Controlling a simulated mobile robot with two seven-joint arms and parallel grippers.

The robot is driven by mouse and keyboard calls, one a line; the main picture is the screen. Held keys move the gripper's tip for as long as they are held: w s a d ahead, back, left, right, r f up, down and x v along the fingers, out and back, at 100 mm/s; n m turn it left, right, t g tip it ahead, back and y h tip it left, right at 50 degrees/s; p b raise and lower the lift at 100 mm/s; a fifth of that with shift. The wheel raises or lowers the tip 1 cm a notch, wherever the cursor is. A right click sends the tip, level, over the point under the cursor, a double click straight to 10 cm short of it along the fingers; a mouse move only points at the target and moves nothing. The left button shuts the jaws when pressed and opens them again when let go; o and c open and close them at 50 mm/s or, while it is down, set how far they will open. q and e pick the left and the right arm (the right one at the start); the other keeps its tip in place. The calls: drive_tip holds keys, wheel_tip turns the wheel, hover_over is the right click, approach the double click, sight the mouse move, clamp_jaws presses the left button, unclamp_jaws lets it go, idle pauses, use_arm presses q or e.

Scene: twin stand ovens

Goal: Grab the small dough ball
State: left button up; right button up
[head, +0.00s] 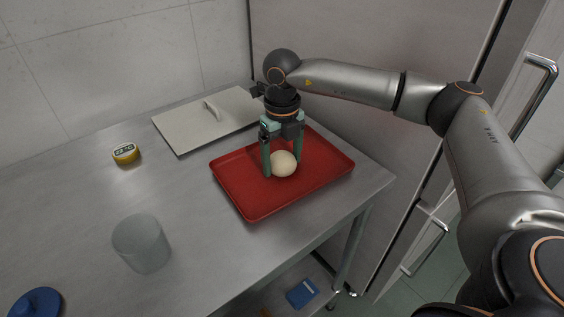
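A small, pale dough ball (285,165) rests on a red tray (240,203) on the metal table. My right gripper (282,166) points straight down over the tray, with its green fingers at the ball. One finger stands at the ball's left side and the other is at its back right, partly hidden behind the ball. The fingers are apart with the ball at or between them; whether they press on it cannot be made out. My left gripper is not in view.
A flat lid with a handle (190,122) lies behind the tray. A yellow timer (125,153), a translucent cup (142,244) and a blue lid (36,303) stand on the left. A blue box (302,293) is on the lower shelf. Metal cabinet doors are at right.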

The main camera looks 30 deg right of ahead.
sight(282, 155)
drive_tip(key=c, duration=0.9)
drive_tip(key=shift+c, duration=0.2)
drive_tip(key=shift+r, duration=0.15)
drive_tip(key=shift+r, duration=0.25)
wheel_tip(282, 155, up, 2)
drive_tip(key=shift+r, duration=0.15)
drive_tip(key=s+a+r, duration=0.2)
drive_tip(key=s+r, duration=0.8)
drive_tip(key=s, duration=0.3)
drive_tip(key=shift+s+a, duration=0.3)
drive_tip(key=shift+s, duration=0.1)
